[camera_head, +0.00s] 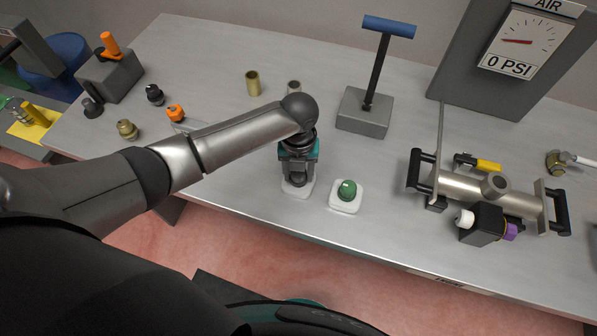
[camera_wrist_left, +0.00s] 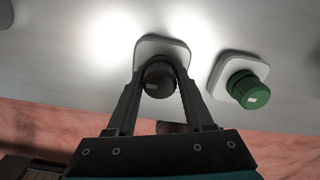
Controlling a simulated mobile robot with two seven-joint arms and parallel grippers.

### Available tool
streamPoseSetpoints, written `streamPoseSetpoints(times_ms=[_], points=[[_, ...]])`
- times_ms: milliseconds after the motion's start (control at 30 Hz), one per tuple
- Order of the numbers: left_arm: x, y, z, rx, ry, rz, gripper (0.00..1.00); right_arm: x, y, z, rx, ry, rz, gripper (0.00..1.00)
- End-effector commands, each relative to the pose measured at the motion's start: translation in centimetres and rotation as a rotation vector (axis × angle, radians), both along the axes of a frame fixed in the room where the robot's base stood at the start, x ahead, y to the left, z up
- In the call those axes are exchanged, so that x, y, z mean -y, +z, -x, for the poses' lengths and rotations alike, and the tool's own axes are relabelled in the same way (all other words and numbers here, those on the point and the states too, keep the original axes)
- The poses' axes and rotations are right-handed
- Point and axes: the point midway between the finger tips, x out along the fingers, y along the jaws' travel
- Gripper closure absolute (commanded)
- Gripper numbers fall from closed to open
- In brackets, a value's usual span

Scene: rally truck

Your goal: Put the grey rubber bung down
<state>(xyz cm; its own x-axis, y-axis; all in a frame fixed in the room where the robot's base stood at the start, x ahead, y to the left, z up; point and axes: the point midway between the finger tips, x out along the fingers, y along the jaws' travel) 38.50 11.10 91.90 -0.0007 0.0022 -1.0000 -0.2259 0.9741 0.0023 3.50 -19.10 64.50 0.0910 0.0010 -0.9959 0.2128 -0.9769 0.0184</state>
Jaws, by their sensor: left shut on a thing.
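My left gripper (camera_head: 297,180) points down at the bench near its front edge. In the left wrist view its two fingers (camera_wrist_left: 158,82) are shut on a dark grey round bung (camera_wrist_left: 159,78). The bung is over a white square pad (camera_wrist_left: 160,42), which also shows under the gripper in the head view (camera_head: 298,192). I cannot tell whether the bung touches the pad. My right gripper is in neither view.
A green-capped bung (camera_head: 347,190) sits on a second white pad (camera_head: 345,208), just right of the gripper. A grey block with a blue T-handle (camera_head: 364,112) stands behind. A metal pipe assembly (camera_head: 480,190) lies right. Small fittings (camera_head: 127,129) stand left.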

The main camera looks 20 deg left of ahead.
Motion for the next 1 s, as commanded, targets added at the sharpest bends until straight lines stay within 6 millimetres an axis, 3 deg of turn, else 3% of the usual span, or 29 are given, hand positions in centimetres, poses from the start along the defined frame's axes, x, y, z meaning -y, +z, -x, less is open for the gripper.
streamPoseSetpoints(times_ms=[367,400,633,1000], points=[[0.04,-0.38,-0.05,0.001,-0.001,0.001,1.00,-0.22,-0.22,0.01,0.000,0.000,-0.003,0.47],[0.03,-0.35,-0.03,0.001,-0.001,0.001,0.45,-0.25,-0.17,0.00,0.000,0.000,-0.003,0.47],[0.04,-0.30,-0.03,0.001,-0.001,0.001,0.19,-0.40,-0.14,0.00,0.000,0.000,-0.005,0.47],[0.03,0.50,-0.11,0.002,0.000,0.001,0.18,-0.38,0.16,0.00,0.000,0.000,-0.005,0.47]])
